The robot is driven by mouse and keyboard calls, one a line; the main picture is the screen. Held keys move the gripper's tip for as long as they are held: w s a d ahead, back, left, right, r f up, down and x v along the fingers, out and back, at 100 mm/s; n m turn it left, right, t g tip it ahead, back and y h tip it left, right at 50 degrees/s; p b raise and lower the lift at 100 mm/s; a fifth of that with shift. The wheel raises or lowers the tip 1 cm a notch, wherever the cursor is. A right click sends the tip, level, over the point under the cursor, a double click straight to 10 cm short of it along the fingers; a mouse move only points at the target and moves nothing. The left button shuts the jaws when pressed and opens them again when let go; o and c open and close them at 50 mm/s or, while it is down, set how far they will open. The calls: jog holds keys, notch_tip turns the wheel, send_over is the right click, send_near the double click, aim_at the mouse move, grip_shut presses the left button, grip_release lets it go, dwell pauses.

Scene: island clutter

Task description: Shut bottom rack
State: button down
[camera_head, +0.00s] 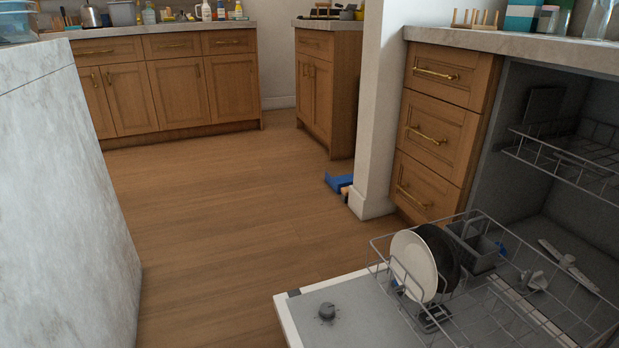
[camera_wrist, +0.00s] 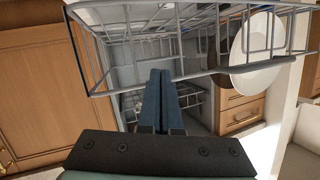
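The bottom rack (camera_head: 500,305) is a grey wire basket pulled out over the open dishwasher door (camera_head: 310,318) in the head view. It holds a white plate (camera_head: 412,266), a black plate (camera_head: 441,250) and a grey cutlery basket (camera_head: 474,247). In the wrist view a wire rack (camera_wrist: 110,88) spans the top, with a white plate (camera_wrist: 258,60) at its right. My gripper (camera_wrist: 160,75) has its two dark fingers side by side, with nothing visible between them. Its tips overlap the rack's near wire in the picture; contact is unclear. The head view does not show my gripper.
An upper rack (camera_head: 570,155) sits inside the dishwasher. Wooden drawers (camera_head: 430,135) stand left of it. A marble-sided island (camera_head: 70,200) is at the left, with open wooden floor (camera_head: 220,215) between. A blue object (camera_head: 338,183) lies by the white wall end.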

jog(key=w+d+b, duration=0.1)
jog(key=d, duration=0.1)
jog(key=d+b, duration=0.1)
jog(key=d, duration=0.2)
jog(key=w+d+b, duration=0.1)
jog(key=d, duration=0.1)
jog(key=shift+w+d+f+b, duration=0.15)
jog(key=shift+w+d+b, duration=0.05)
jog(key=shift+w+b, duration=0.15)
jog(key=shift+w+d, duration=0.2)
jog(key=shift+d, duration=0.35)
jog(key=shift+r, duration=0.2)
